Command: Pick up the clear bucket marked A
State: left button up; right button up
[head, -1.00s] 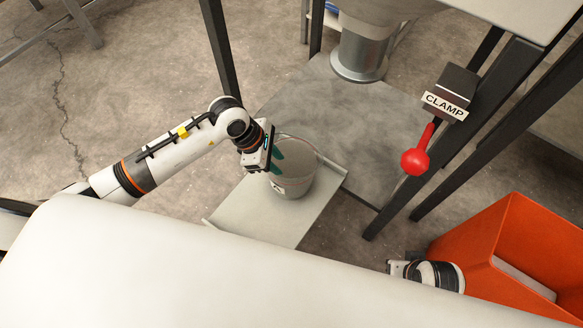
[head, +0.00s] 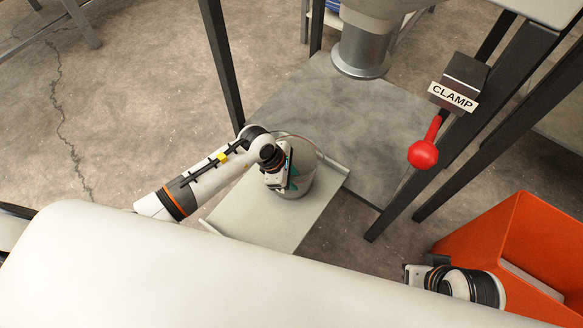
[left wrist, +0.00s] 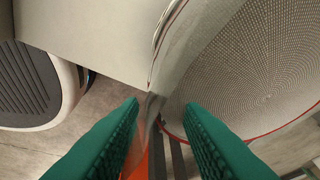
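The clear bucket (head: 303,178) stands upright on a pale tray-like plate (head: 262,222) in the head view. My left gripper (head: 291,183) is over its near left side and hides part of it. No letter on the bucket can be read. In the left wrist view the two green fingers (left wrist: 160,112) are apart, with the bucket's rim and wall (left wrist: 172,50) just beyond the gap between their tips. I cannot tell whether they touch it. My right gripper (head: 412,276) is low at the right; its fingers are not clear.
A metal spout (head: 361,54) hangs beyond the bucket. A clamp box (head: 462,76) with a red-knobbed lever (head: 423,154) is on a dark frame post at the right. An orange bin (head: 480,235) stands at lower right. Dark posts (head: 222,65) flank the plate.

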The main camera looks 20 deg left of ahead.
pick_arm(q)
grip_shut()
dwell(1.4)
